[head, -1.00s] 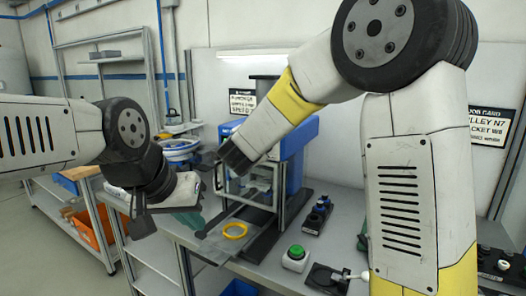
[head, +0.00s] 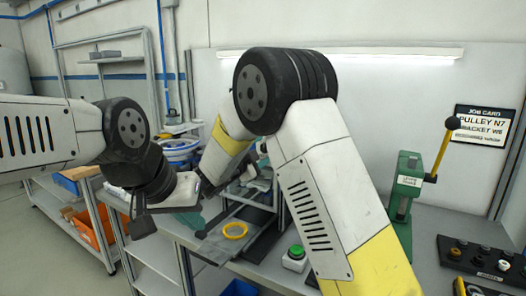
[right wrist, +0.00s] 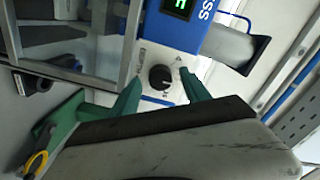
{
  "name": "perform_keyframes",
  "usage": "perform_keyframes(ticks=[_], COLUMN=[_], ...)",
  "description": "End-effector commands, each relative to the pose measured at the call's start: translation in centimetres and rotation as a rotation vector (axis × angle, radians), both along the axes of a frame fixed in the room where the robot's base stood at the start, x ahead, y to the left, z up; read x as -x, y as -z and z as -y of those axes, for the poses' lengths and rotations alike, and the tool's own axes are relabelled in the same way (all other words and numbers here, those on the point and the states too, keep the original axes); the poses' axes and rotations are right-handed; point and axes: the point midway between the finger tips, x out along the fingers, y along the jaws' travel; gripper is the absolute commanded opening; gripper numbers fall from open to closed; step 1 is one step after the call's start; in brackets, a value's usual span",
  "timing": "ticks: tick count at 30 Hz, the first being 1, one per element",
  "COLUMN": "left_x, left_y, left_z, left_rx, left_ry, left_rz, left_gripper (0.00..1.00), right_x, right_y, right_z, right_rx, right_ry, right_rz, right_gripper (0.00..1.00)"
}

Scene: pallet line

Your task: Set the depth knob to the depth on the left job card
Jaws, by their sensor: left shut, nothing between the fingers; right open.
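In the right wrist view a black round knob (right wrist: 160,77) sits on a pale panel below the press's green-lit display (right wrist: 178,7). Small lettering around it is too blurred to read. My right gripper (right wrist: 159,88) is open, its two green fingers on either side of the knob; I cannot tell whether they touch it. In the head view my right arm hides this gripper, the knob and the left job card. My left gripper (head: 190,219) is shut and empty, left of the press and away from the knob.
A yellow ring (head: 235,230) lies at the press. A green button (head: 296,252) stands on the bench (head: 433,225). A green lever device (head: 405,190) and a black knob panel (head: 482,264) are at the right. Another job card (head: 482,126) hangs on the wall.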

Motion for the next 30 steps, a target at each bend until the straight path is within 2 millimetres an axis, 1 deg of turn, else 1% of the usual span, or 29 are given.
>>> perform_keyframes(ticks=[3,9,11,15,18,26,30], left_x=[0.0,0.0,0.0,0.0,0.0,0.0,0.0], left_y=[0.0,0.0,0.0,0.0,0.0,0.0,0.0], left_z=[0.0,0.0,0.0,0.0,0.0,0.0,0.0], left_rx=[0.0,0.0,0.0,0.0,0.0,0.0,0.0], left_ry=[0.0,0.0,0.0,0.0,0.0,0.0,0.0], left_rz=[0.0,0.0,0.0,0.0,0.0,0.0,0.0], left_gripper=[0.0,0.0,0.0,0.0,0.0,0.0,0.0], right_x=[-0.38,-0.4,-0.4,-0.38,-0.39,-0.37,-0.37], right_y=[-0.03,-0.04,-0.04,-0.04,-0.04,-0.03,-0.02], right_z=[0.2,0.22,0.21,0.22,0.21,0.21,0.22], right_rx=[0.0,0.0,0.0,0.0,0.0,0.017,0.059], right_ry=[0.0,0.0,0.0,0.0,0.0,0.0,-0.001], right_rz=[0.0,0.0,0.0,0.0,0.0,-0.009,-0.032], right_gripper=[0.55,0.55,0.45,0.18,0.0,0.0,0.0])
